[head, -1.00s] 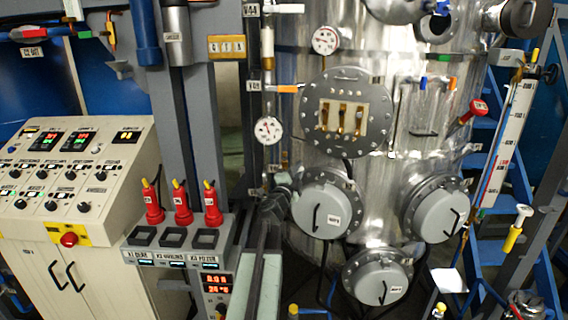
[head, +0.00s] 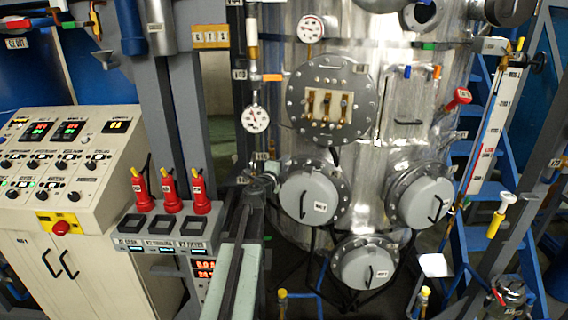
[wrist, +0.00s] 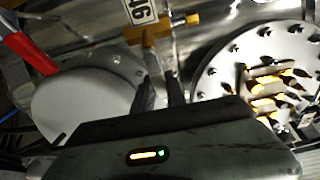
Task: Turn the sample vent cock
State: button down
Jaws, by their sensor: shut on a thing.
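A small brass cock (wrist: 155,36) with a yellow-tipped arm sits on the metal vessel wall in the wrist view, beside a white label. My gripper (wrist: 160,78) has its two dark fingers close together at the lower end of this cock and is shut on it. The fingers hide part of the cock. In the head view my arm reaches up towards the left side of the steel vessel (head: 390,160). The cock cannot be made out there, and the fingertips are too small to tell.
A flanged sight port (head: 332,100) and grey round covers (head: 309,196) stand out from the vessel. A gauge (head: 255,119) and an orange lever (head: 272,77) are on the pipe at left. A control console (head: 70,160) and red-handled tools (head: 169,190) stand further left.

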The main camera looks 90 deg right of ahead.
jog(key=c, duration=1.4)
grip_release()
jog(key=shift+s+f, duration=0.1)
jog(key=shift+s, duration=0.1)
jog(key=shift+o, duration=0.2)
jog(key=shift+w+a, duration=0.1)
jog(key=v, duration=0.7)
jog(key=shift+w+a, duration=0.15)
jog(key=shift+a, duration=0.1)
